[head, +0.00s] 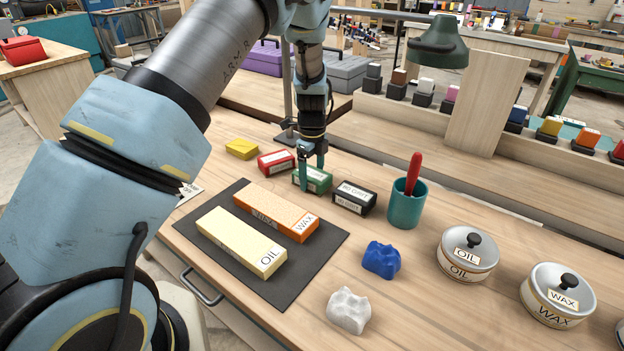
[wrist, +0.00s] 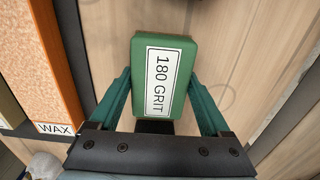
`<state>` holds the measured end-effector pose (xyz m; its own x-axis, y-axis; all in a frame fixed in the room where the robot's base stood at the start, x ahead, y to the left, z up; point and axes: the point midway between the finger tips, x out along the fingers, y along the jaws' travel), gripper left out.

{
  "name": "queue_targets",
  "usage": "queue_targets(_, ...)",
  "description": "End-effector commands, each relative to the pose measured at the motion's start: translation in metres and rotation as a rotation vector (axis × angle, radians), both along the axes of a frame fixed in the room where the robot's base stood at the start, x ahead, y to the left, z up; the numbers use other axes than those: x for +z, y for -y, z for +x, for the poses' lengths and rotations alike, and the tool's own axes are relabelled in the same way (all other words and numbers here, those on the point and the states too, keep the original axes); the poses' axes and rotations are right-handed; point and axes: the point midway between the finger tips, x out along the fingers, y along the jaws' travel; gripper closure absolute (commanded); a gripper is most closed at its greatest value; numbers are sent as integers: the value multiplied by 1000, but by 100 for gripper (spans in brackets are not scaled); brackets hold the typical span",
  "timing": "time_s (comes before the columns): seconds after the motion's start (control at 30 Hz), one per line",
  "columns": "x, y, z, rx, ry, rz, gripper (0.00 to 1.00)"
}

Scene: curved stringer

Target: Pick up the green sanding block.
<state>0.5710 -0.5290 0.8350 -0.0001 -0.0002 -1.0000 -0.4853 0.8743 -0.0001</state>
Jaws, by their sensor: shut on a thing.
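The green sanding block (wrist: 178,62), labelled "180 GRIT", lies between the two fingers of my gripper (wrist: 162,95) in the wrist view. The fingers are shut on its sides. In the head view the green block (head: 318,183) is at the middle of the bench, between a red block and a black block, with my gripper (head: 312,178) coming down on it from above. The gripper partly hides the block there. I cannot tell whether the block is clear of the bench top.
The red block (head: 276,161) and black block (head: 354,198) stand close on either side, with a yellow block (head: 241,148) beyond the red. A teal cup (head: 406,208) with a red-handled tool, a dark mat (head: 300,262) with two long blocks, and a lamp (head: 437,45) are nearby.

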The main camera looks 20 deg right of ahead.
Motion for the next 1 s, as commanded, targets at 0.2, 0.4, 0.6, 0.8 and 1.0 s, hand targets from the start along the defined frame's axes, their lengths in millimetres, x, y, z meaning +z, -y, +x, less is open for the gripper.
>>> queue_targets(0.2, 0, 0, 0, 0, 0, 0, 72)
queue_targets(0.4, 1, 0, 0, 0, 0, -1, 84)
queue_targets(0.6, 5, 1, 1, -1, 1, -2, 84)
queue_targets(0.8, 34, 1, 1, -1, 3, -6, 84)
queue_targets(1.0, 73, 1, 1, -1, 3, -4, 84)
